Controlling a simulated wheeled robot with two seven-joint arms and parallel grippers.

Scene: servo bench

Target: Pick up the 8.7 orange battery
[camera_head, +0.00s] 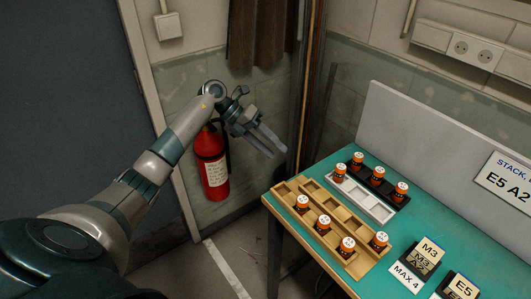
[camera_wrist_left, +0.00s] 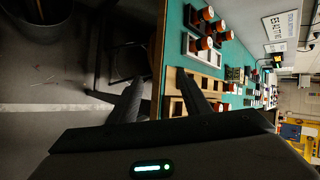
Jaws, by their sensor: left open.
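Several orange batteries with white tops stand upright on the bench; the numbers on them are too small to read, so I cannot tell which is 8.7. Some, such as the front battery (camera_head: 347,246), stand in the wooden tray (camera_head: 285,189). One battery (camera_head: 340,173) stands at the white tray (camera_head: 372,206), and several, such as the back battery (camera_head: 377,175), stand in the black tray (camera_head: 389,193). My left gripper (camera_head: 278,150) is open and empty, in the air left of the bench corner. Its spread fingers also show in the left wrist view (camera_wrist_left: 160,78). My right gripper is not in view.
The green bench top (camera_head: 335,156) has a grey back panel (camera_head: 430,130). Signs such as the M3 card (camera_head: 430,250) and E5 card (camera_head: 462,287) stand at the front right. A red fire extinguisher (camera_head: 213,170) hangs behind my left arm. The air above the trays is clear.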

